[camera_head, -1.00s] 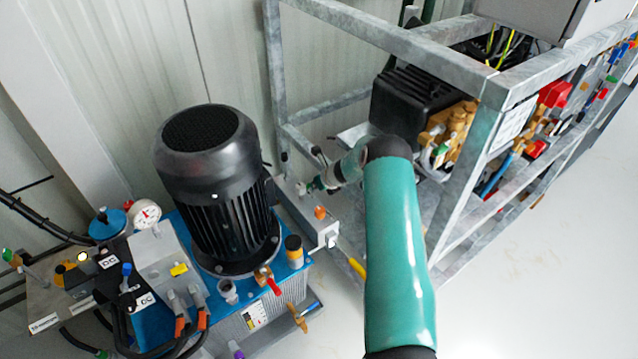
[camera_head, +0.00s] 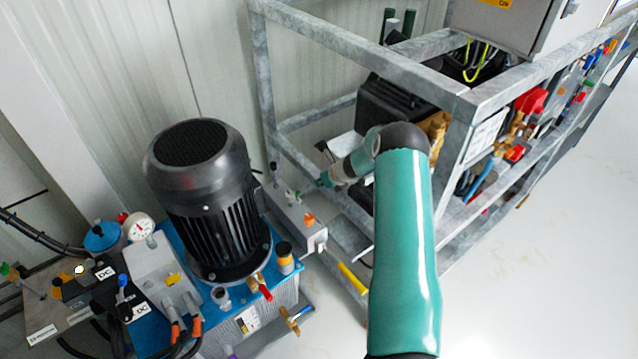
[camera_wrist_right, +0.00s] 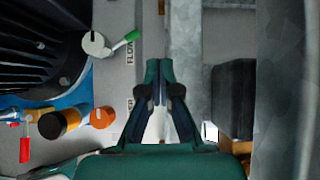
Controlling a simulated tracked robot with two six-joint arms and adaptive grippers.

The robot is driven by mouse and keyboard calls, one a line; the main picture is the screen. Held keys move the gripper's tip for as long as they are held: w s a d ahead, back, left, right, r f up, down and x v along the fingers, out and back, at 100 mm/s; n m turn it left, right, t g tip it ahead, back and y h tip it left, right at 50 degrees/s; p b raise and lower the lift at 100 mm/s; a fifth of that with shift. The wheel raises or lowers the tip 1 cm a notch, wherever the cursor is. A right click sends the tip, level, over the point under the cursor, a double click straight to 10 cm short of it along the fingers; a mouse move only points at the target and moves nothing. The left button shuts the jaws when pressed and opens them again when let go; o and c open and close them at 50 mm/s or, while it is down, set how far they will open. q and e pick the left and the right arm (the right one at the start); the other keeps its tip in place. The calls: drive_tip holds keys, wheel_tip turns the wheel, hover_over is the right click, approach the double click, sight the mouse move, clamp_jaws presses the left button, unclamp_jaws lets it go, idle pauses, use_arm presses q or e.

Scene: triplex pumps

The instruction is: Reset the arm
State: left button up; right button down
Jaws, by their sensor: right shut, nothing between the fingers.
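My right arm is teal and comes up from the bottom of the head view, then bends at a dark joint towards the left. Its gripper (camera_head: 324,180) is small and partly hidden there, just above and right of a grey valve block (camera_head: 292,214). In the right wrist view the gripper (camera_wrist_right: 159,66) is shut and empty, its dark green fingers together over a gap between the valve block (camera_wrist_right: 118,75) and a grey frame beam. A knob with a green handle (camera_wrist_right: 123,40) stands left of the fingertips, apart from them. My left gripper is out of view.
A black motor (camera_head: 205,195) stands on a blue tank left of the block. A galvanised frame (camera_head: 440,85) runs behind and right of my arm, with a black pump (camera_head: 385,105) inside it. An orange knob (camera_wrist_right: 102,117) is on the block. White floor is clear at right.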

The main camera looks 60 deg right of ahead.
drive_tip(key=shift+s, duration=0.1)
idle(0.3)
drive_tip(key=s+a+f+n+g+y+p, duration=0.2)
drive_tip(key=a+n+g+y+p, duration=0.35)
drive_tip(key=a+n, duration=1.7)
drive_tip(key=s+a+r+n+p, duration=0.2)
drive_tip(key=s+a+n, duration=0.1)
drive_tip(key=a, duration=0.5)
drive_tip(key=s+a+r+n+p, duration=0.2)
drive_tip(key=s+a+n+p, duration=0.1)
drive_tip(key=a, duration=0.6)
drive_tip(key=s+a+r+n+p, duration=0.2)
drive_tip(key=s+a+n, duration=0.1)
drive_tip(key=a, duration=0.6)
drive_tip(key=shift+s+n+g, duration=0.35)
drive_tip(key=shift+n, duration=0.2)
drive_tip(key=c, duration=1.5)
unclamp_jaws()
drive_tip(key=s+a+r+n, duration=0.1)
drive_tip(key=s+a+n+p, duration=0.1)
drive_tip(key=s+a+n, duration=0.1)
drive_tip(key=s+a+r+n+y, duration=0.1)
drive_tip(key=shift+s+a+r+n+g+p, duration=0.15)
drive_tip(key=shift+a+r+n+g+p, duration=0.15)
drive_tip(key=shift+a+r+n, duration=0.1)
drive_tip(key=shift+c, duration=0.2)
drive_tip(key=o, duration=0.4)
drive_tip(key=shift+s, duration=0.1)
drive_tip(key=shift+f, duration=0.1)
